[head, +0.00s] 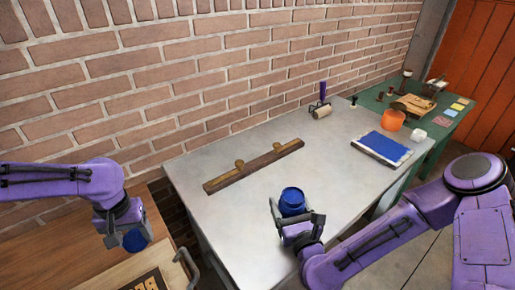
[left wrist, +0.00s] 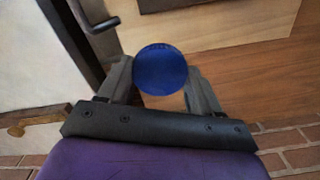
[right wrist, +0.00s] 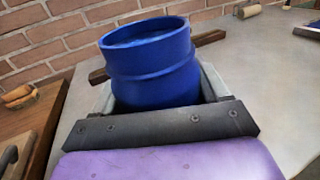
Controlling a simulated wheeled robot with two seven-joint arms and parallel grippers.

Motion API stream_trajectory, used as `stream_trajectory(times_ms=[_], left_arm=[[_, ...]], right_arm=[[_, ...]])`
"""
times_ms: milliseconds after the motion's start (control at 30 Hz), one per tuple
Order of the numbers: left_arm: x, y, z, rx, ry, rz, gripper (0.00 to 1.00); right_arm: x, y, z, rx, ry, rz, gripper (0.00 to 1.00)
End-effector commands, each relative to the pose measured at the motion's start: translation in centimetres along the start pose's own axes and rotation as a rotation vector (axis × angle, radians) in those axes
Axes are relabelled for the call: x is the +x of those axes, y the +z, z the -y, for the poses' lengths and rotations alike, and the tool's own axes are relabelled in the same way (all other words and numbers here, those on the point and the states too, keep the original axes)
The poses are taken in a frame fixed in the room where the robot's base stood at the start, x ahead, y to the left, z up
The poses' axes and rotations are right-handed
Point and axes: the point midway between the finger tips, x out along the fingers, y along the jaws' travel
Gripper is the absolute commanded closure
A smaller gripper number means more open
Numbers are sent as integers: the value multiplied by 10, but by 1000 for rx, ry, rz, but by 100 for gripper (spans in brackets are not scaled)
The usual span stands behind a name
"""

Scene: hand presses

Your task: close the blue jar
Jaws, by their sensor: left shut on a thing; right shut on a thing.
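The blue jar (head: 292,203) is upright at the front of the grey metal table. Its top looks uncovered in the right wrist view, where the jar (right wrist: 152,70) shows a rim and a shaded hollow. My right gripper (head: 297,219) is shut around the jar's lower body. My left gripper (head: 133,236) is at the far left, beyond the table's left edge, shut on a round blue lid (head: 135,241). The lid also shows in the left wrist view (left wrist: 161,70) as a flat disc between the fingers. The lid and jar are well apart.
The grey table (head: 235,215) holds a wooden bar with two knobs (head: 254,166), a purple-handled roller (head: 321,110) and a blue pad (head: 383,146). A wooden surface (head: 95,268) lies below my left gripper.

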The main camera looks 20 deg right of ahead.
Motion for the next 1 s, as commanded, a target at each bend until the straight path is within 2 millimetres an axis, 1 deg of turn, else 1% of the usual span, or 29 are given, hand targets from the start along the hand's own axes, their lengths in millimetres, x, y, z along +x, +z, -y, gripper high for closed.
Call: stream_trajectory(times_ms=[67, 167, 267, 500, 700, 833, 1000], left_arm=[[0, 0, 0, 0, 0, 0, 64], [0, 0, 0, 0, 0, 0, 64], [0, 0, 0, 0, 0, 0, 64], [0, 0, 0, 0, 0, 0, 64], [0, 0, 0, 0, 0, 0, 64], [0, 0, 0, 0, 0, 0, 64], [0, 0, 0, 0, 0, 0, 64]], right_arm=[[1, 2, -4, 0, 24, 6, 100], [1, 0, -16, 0, 99, 5, 100], [0, -2, -37, -2, 228, 5, 100], [0, -10, -98, -5, 611, 5, 100], [0, -17, -144, -10, 902, 2, 100], [-1, -19, -164, -7, 1024, 2, 100], [-1, -20, -174, -1, 1093, -1, 100]])
